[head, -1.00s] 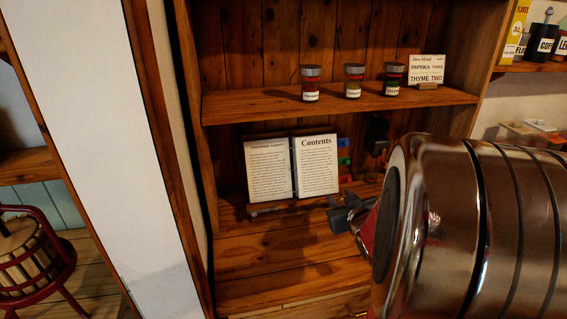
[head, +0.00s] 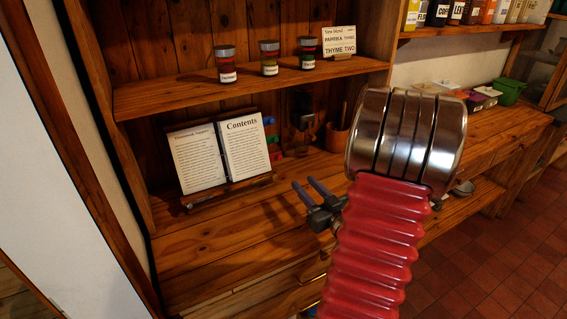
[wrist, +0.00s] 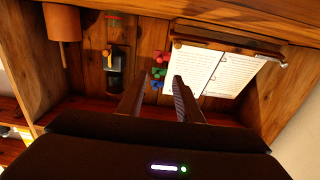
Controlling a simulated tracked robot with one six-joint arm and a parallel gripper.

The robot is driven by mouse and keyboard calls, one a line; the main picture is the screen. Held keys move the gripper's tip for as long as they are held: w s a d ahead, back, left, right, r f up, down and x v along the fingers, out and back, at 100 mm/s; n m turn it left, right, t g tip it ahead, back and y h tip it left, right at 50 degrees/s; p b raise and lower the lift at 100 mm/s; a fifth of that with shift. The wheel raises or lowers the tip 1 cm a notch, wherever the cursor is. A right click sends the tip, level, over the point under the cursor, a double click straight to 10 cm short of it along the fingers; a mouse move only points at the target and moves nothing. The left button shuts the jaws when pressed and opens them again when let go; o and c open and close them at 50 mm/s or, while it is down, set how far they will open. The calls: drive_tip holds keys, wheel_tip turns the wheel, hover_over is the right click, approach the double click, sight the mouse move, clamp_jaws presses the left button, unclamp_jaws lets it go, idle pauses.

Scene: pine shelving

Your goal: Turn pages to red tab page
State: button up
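The book stands open on a wooden stand (head: 225,192) on the lower shelf. Its right page (head: 244,146) is headed "Contents"; its left page (head: 196,158) bears small text. Both pages also show in the wrist view (wrist: 208,72). Blue (head: 268,120), green (head: 272,139) and red (head: 275,155) tabs stick out beyond the right page edge. The red tab also shows in the wrist view (wrist: 161,57). My gripper (head: 305,184) is open and empty, in front and to the right of the book, apart from it. Its two fingers frame the tabs in the wrist view.
Labelled jars (head: 269,58) and a card (head: 339,41) stand on the shelf above. The shelf boards before the book are clear. A counter with a green box (head: 509,91) extends right.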

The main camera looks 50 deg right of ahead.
sight(281, 158)
drive_tip(key=x, duration=1.4)
drive_tip(key=shift+s, duration=0.1)
drive_tip(key=shift+c, duration=0.4)
clamp_jaws()
